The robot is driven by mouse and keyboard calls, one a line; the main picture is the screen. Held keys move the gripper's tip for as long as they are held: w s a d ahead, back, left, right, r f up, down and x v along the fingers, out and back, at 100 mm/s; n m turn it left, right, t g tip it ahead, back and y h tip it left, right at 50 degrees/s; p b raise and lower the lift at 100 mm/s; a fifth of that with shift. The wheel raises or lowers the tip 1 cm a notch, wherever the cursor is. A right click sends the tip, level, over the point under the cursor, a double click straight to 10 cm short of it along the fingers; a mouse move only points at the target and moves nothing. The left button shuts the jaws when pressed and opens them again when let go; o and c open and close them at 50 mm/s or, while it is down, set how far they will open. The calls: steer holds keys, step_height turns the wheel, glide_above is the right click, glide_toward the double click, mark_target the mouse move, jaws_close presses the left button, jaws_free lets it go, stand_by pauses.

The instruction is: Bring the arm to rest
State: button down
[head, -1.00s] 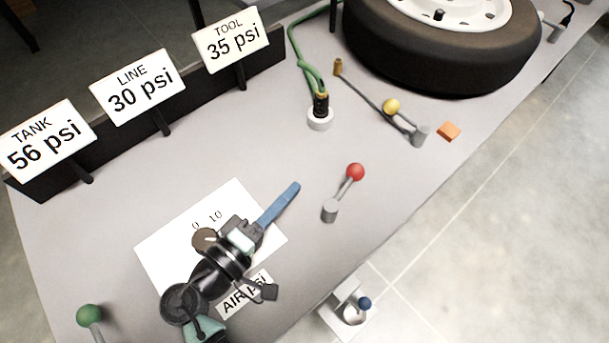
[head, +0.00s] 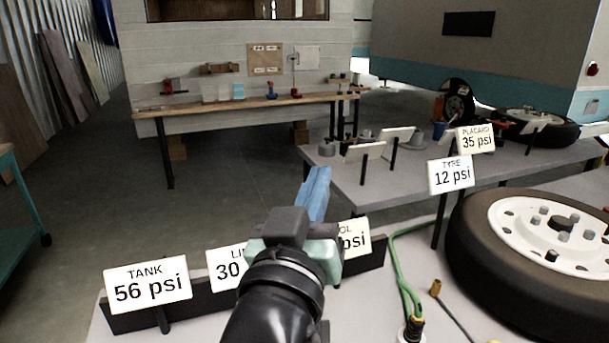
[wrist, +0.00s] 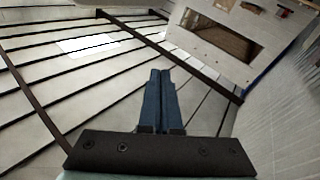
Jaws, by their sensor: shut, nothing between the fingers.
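My gripper (head: 316,190) shows in the middle of the head view, raised above the grey table (head: 97,330), with its blue fingers pointing up and away. It hides part of the LINE and TOOL signs behind it. In the wrist view my gripper (wrist: 160,75) has its two blue fingers pressed together with nothing between them. Beyond them are the ceiling beams and an upper wall. The gripper touches nothing that I can see.
The TANK sign (head: 147,287) stands at lower left. A tyre (head: 480,260) lies at right, with a green hose (head: 398,265) beside it. The TYRE sign (head: 450,175) stands behind. A workbench (head: 240,103) is against the far wall. Open floor (head: 110,215) lies at left.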

steer(key=s+r+t+y+p, duration=0.1)
steer(key=s+r+t+y, duration=0.15)
steer(key=s+r, duration=0.4)
steer(key=s+a+r+t+y, duration=0.1)
steer(key=s+r+t, duration=0.2)
steer(key=r, duration=0.6)
steer(key=s+r+t+y+p, duration=0.1)
steer(key=s+r+t, duration=0.25)
steer(key=r, duration=0.35)
step_height(320, 180, up, 10)
steer(key=g+p, duration=0.1)
steer(key=p, duration=0.9)
steer(key=shift+a+p, duration=0.3)
steer(key=shift+f, duration=0.1)
